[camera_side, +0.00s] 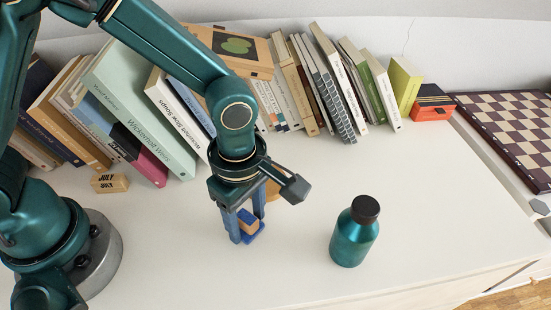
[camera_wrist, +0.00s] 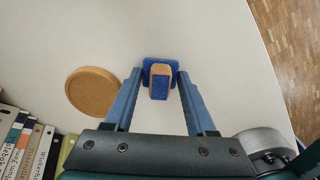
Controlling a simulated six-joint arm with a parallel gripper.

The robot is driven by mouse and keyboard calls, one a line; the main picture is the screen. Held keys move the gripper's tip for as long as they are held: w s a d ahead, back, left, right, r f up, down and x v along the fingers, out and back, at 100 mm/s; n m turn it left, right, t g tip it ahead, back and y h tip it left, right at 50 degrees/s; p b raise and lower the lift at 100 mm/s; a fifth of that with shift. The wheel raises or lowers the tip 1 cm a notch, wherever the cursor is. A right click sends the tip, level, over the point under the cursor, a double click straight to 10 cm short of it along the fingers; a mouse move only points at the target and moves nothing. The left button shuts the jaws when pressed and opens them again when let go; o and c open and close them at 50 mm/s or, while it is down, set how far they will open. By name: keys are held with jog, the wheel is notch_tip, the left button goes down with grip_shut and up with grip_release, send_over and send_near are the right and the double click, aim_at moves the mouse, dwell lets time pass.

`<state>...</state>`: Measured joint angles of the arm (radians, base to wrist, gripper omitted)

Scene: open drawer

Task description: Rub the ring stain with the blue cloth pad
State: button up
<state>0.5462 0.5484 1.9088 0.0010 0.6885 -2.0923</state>
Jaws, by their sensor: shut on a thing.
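The blue cloth pad (camera_side: 253,236) has a wooden block as its grip. In the side view it is at or just above the white top, and I cannot tell whether it touches. My gripper (camera_side: 247,226) points down and is shut on the block, with one blue finger on each side. The wrist view shows the pad (camera_wrist: 158,91) between the fingertips of my gripper (camera_wrist: 159,79). I cannot make out the ring stain in either view.
A round cork disc (camera_wrist: 93,92) lies close beside the pad, partly hidden behind my gripper in the side view. A teal bottle (camera_side: 354,238) with a black cap stands to the right. Books (camera_side: 140,105) line the back, and a chessboard (camera_side: 510,130) lies at far right.

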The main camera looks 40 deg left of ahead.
jog(key=shift+w+r, duration=0.1)
jog(key=shift+r, duration=3.9)
